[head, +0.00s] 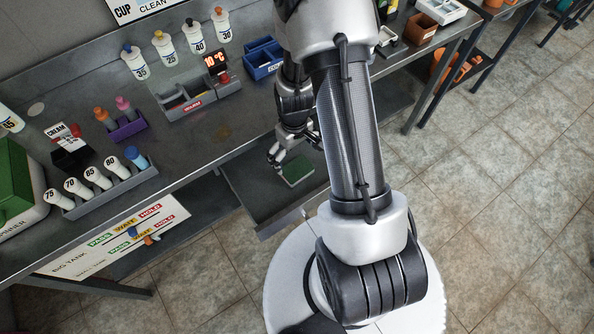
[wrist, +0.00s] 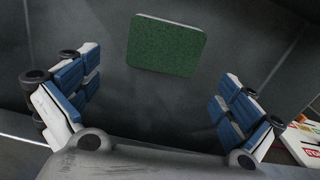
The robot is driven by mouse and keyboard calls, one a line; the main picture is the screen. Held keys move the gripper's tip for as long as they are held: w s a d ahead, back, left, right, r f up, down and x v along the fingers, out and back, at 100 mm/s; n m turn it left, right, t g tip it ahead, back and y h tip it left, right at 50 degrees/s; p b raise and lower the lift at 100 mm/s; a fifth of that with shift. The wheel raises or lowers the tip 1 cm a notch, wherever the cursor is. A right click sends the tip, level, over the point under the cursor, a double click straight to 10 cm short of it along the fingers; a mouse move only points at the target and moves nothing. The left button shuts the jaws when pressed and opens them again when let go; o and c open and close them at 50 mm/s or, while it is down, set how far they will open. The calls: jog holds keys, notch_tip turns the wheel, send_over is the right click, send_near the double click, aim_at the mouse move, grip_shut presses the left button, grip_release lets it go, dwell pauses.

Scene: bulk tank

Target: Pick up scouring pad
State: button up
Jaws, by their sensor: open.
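The scouring pad (head: 297,170) is green with a pale edge and lies flat on the floor of an open grey drawer (head: 262,208) below the bench top. It also shows in the wrist view (wrist: 167,45), above the middle, between and beyond the two fingers. My gripper (head: 292,150) is over the drawer, just above and left of the pad in the head view. In the wrist view my gripper (wrist: 160,108) is open, with blue-padded fingers wide apart and nothing between them. The pad appears apart from both fingers.
The metal bench (head: 225,130) runs behind the drawer. It holds a grey divided bin (head: 198,100), a blue bin (head: 263,60), a purple holder (head: 128,130) and a rack of white bottles (head: 105,190). A labelled board (head: 120,235) hangs below the bench edge. Tiled floor is clear at right.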

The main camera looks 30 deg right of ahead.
aim_at(295, 166)
jog(key=f+b, duration=0.1)
jog(key=f, duration=0.1)
jog(key=f+b, duration=0.1)
jog(key=f, duration=0.1)
jog(key=shift+s+a+f, duration=0.1)
jog(key=shift+s+f, duration=0.1)
jog(key=shift+f, duration=0.15)
jog(key=shift+r, duration=0.1)
jog(key=shift+c, duration=0.4)
jog(key=c, duration=0.6)
